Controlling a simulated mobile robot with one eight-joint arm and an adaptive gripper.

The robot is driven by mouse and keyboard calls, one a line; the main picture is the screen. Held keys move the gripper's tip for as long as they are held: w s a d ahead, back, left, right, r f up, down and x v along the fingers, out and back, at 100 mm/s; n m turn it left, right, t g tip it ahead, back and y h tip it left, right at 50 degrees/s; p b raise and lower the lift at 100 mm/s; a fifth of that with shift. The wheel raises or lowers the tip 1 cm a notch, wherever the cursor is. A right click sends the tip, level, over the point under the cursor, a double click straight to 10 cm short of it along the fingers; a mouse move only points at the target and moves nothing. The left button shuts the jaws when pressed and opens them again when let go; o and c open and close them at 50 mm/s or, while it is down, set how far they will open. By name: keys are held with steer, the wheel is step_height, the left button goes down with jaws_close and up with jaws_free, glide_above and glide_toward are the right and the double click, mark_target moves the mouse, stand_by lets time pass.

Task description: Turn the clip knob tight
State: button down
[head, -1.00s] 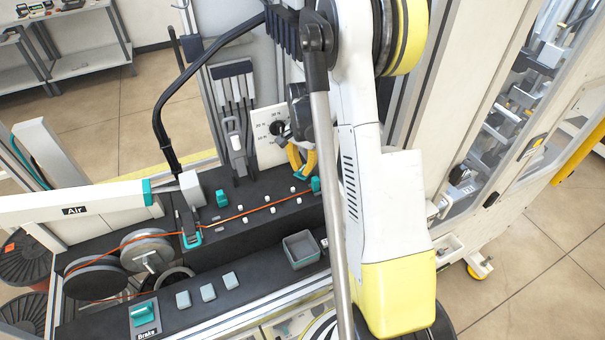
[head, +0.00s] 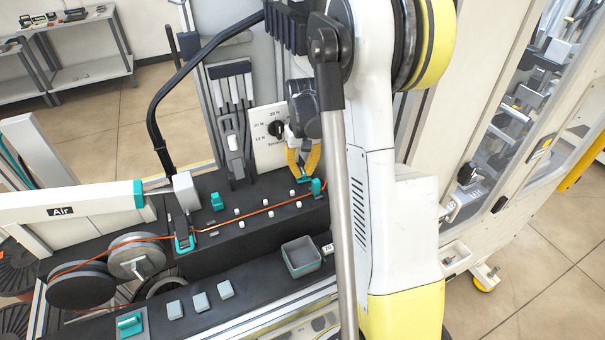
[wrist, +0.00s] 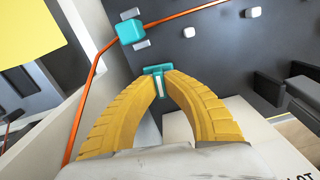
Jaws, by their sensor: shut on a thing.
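My gripper (wrist: 157,72) has its two yellow fingers closed on a small teal knob (wrist: 158,68) with a pale stripe, seen in the wrist view. The head view shows my gripper (head: 304,177) low at the right end of the black bench, with teal (head: 306,179) at its fingertips. Just beyond, a teal clip block (wrist: 130,32) has the orange wire (wrist: 180,15) at it; this block also shows in the head view (head: 316,187). The fingers hide part of the knob. I cannot tell how tight it is.
A panel with a black dial (head: 276,129) stands behind my gripper. White pegs (head: 270,213) line the wire's path to another teal clip (head: 184,243). A loose-looking teal piece (head: 217,201) is at left. A grey bin (head: 301,256) sits in front.

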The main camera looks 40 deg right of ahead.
mark_target(302, 171)
steer(key=shift+n, duration=0.6)
steer(key=c, duration=1.5)
jaws_free()
steer(key=shift+r, duration=0.1)
step_height(302, 171, up, 12)
steer(key=shift+f, duration=0.1)
